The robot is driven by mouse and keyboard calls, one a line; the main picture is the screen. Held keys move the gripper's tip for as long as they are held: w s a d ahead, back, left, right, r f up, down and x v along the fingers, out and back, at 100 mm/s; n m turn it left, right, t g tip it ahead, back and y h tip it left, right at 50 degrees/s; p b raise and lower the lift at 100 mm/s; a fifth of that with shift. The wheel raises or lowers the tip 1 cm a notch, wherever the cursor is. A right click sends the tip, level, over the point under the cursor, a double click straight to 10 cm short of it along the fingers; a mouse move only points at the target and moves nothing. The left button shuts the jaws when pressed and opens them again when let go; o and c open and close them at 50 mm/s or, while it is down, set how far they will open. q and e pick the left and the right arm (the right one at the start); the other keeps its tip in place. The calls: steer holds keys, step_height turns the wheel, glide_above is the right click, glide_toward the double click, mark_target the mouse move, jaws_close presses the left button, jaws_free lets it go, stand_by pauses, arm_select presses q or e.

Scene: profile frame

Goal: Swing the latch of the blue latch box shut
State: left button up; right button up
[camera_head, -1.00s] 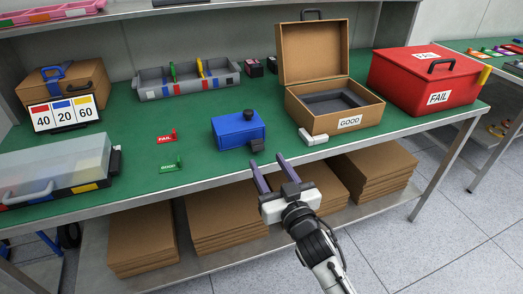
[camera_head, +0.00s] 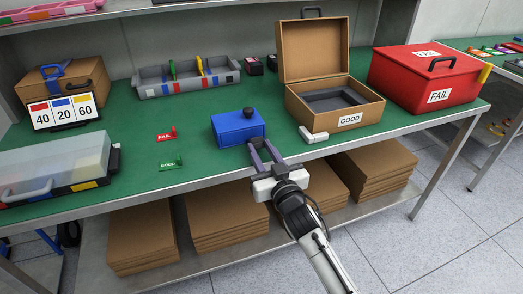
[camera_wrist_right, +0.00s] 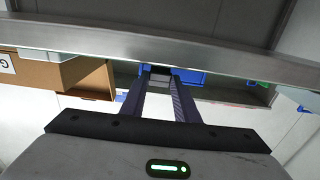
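The blue latch box (camera_head: 238,128) sits near the front edge of the green table, with a dark round knob (camera_head: 248,113) on top. Its dark latch sticks out at the box's front right corner and is now mostly hidden by my fingers in the head view. In the right wrist view a dark block, seemingly the latch (camera_wrist_right: 160,69), shows between the fingertips, with the blue box (camera_wrist_right: 190,76) behind it. My right gripper (camera_head: 261,145) is open, its fingertips at the latch; contact cannot be told. My left gripper is not in view.
An open brown GOOD box (camera_head: 305,118) with a white block (camera_head: 314,135) in front stands right of the blue box. FAIL (camera_head: 166,136) and GOOD (camera_head: 171,163) tags lie to its left. A red FAIL box (camera_head: 400,85) is at far right.

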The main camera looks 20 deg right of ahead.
mark_target(251, 130)
steer(key=shift+r+p, duration=0.15)
steer(key=shift+p, duration=0.2)
steer(key=r+g+p, duration=0.1)
steer(key=g+p, duration=0.1)
steer(key=p, duration=0.3)
steer(key=w+r+g+p, duration=0.1)
steer(key=r+g+p, duration=0.1)
steer(key=p, duration=0.3)
steer(key=shift+w+r+p, duration=0.1)
steer(key=shift+w+p, duration=0.05)
steer(key=shift+p, duration=0.15)
steer(key=shift+w+r+g, duration=0.15)
steer(key=shift+w+g, duration=0.05)
steer(key=shift+g, duration=0.3)
steer(key=shift+w+r+g, duration=0.15)
steer(key=shift+w+g, duration=0.1)
steer(key=shift+g, duration=0.15)
steer(key=w+g, duration=0.1)
steer(key=r+g, duration=0.1)
steer(key=g, duration=0.1)
steer(key=shift+w+a+r+g, duration=0.1)
steer(key=shift+w+r+g, duration=0.05)
steer(key=shift+w+g, duration=0.2)
steer(key=shift+w+r+g, duration=0.25)
steer(key=shift+w+g, duration=0.65)
steer(key=shift+g, duration=0.55)
steer(key=o, duration=1)
steer(key=shift+o, duration=0.2)
